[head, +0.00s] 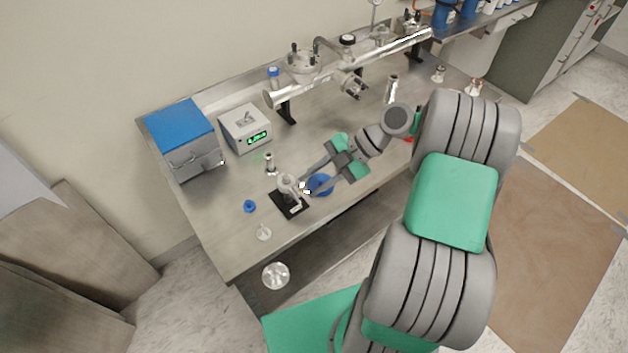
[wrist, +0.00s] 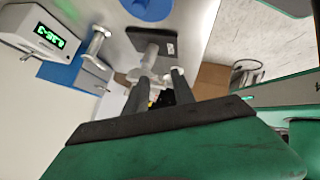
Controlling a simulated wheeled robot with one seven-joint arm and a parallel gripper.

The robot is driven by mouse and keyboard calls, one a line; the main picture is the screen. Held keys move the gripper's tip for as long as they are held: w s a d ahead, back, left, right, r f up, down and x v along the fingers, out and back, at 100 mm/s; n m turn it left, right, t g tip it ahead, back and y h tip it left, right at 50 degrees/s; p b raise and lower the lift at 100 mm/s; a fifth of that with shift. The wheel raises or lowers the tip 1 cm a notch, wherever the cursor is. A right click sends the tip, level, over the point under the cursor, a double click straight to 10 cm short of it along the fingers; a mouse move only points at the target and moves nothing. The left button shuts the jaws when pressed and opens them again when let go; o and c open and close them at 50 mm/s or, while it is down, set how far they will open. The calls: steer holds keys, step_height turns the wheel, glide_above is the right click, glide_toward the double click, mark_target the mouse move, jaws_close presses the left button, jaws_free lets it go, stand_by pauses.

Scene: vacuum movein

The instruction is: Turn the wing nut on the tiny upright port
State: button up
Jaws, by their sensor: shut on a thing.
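The tiny upright port (head: 287,186) is a pale metal fitting standing on a black base plate (head: 293,208) near the bench's front left. The port (wrist: 148,60) and base plate (wrist: 155,37) also show in the wrist view. My gripper (head: 305,187) comes in from the right, with its fingertips at the port's side. In the wrist view my gripper (wrist: 157,82) has its two fingers on either side of the small bright fitting. It is shut on the wing nut, which is small and mostly hidden between the fingers.
A blue round object (head: 320,184) lies close behind my fingers. A small metal fitting (head: 270,164), a blue cap (head: 249,206) and a clear piece (head: 264,232) stand nearby. A display box (head: 246,128), a blue-topped box (head: 184,140) and a long metal manifold (head: 350,66) stand farther back.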

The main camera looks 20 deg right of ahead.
jaws_close()
steer(key=shift+r+p, duration=0.2)
steer(key=shift+p, duration=0.2)
steer(key=shift+w+f+m+g, duration=0.1)
steer(key=shift+w+m+g, duration=0.1)
steer(key=shift+m+g, duration=0.3)
steer(key=o, duration=0.8)
jaws_free()
steer(key=shift+h, duration=0.3)
steer(key=shift+c, duration=0.2)
steer(key=p+v, duration=0.3)
steer(key=v, duration=0.4)
steer(key=shift+d+r, duration=0.2)
steer(key=shift+d, duration=0.1)
